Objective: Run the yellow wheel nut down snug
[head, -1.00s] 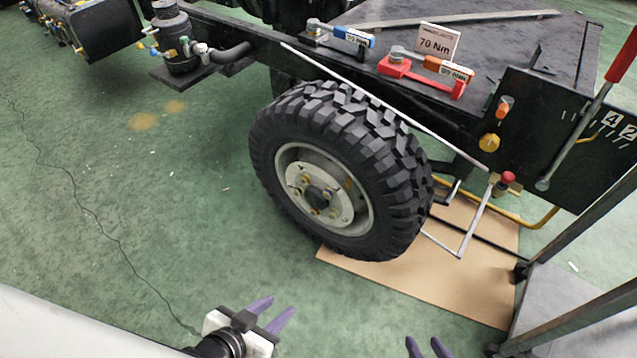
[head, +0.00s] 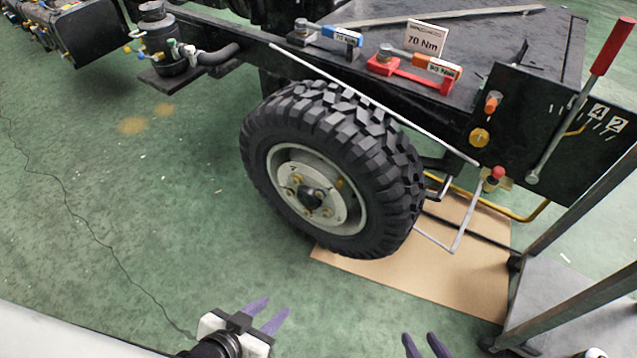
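On the chassis deck lie a blue-handled wrench (head: 342,36) and a red wrench with an orange handle (head: 430,72). A sign reading 70 Nm (head: 426,38) stands behind them. My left gripper (head: 278,306) is open and empty below the wheel. My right gripper (head: 419,335) is open at the bottom edge, mostly out of frame.
A red-handled lever (head: 590,85) and a numbered black panel (head: 540,125) stand right of the wheel. A thin pale rod (head: 370,100) slants across the wheel's top. A brown board (head: 465,265) lies underneath. A grey cart (head: 560,300) stands at lower right.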

